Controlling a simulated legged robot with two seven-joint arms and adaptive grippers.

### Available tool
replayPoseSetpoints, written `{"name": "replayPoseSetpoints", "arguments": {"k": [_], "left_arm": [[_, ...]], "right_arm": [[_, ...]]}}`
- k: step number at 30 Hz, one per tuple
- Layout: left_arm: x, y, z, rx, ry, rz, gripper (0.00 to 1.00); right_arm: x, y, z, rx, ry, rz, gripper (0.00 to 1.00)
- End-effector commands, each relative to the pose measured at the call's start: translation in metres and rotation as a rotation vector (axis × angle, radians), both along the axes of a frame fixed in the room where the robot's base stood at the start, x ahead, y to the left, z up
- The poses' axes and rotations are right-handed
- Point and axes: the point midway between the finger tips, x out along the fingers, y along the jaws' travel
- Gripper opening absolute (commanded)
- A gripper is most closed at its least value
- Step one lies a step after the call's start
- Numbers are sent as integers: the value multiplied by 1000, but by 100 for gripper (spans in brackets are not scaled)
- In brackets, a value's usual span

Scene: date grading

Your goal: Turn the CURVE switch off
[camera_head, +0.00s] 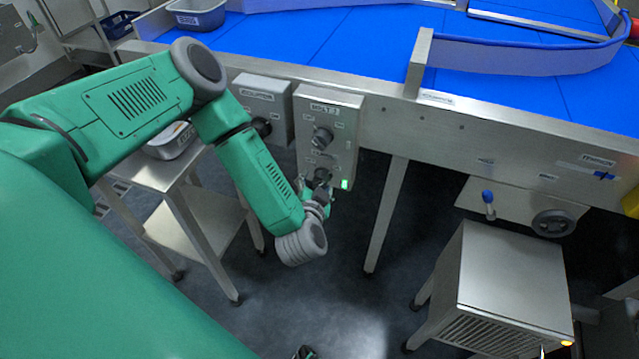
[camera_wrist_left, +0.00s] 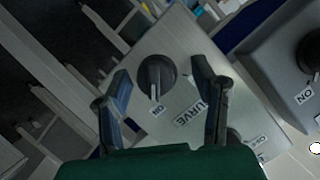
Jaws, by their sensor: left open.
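The CURVE switch (camera_wrist_left: 155,75) is a round dark knob on a steel control box (camera_head: 330,108). In the left wrist view its white pointer line is toward the ON mark, and the CURVE label (camera_wrist_left: 190,116) is beside it. In the head view it is the lower knob (camera_head: 322,175), partly hidden by my gripper. My left gripper (camera_head: 321,187) is open in front of that knob. In the left wrist view its two fingers (camera_wrist_left: 166,95) show on either side of the knob; I cannot tell whether they touch it.
The same box has an upper knob (camera_head: 322,138) and a lit green lamp (camera_head: 345,184). A second control box (camera_head: 264,97) stands close on the left. The blue conveyor (camera_head: 360,35) runs above. A steel side table (camera_head: 160,172) and a steel cabinet (camera_head: 510,270) stand below.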

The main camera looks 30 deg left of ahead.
Motion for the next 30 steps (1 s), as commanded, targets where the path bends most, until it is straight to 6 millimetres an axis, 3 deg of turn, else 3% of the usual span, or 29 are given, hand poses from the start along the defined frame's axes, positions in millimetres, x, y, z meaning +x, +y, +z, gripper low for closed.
{"name": "replayPoseSetpoints", "arguments": {"k": [6,15,19,30], "left_arm": [[16,-2,-2,11,0,-2,53],[17,1,-4,8,0,-2,53],[17,4,-6,1,1,-3,7],[16,5,-7,11,8,4,4]], "right_arm": [[0,0,-4,0,0,0,40],[0,-1,-4,-1,0,-1,40],[0,0,-4,-1,0,-1,40],[0,0,-5,0,0,0,40]]}}
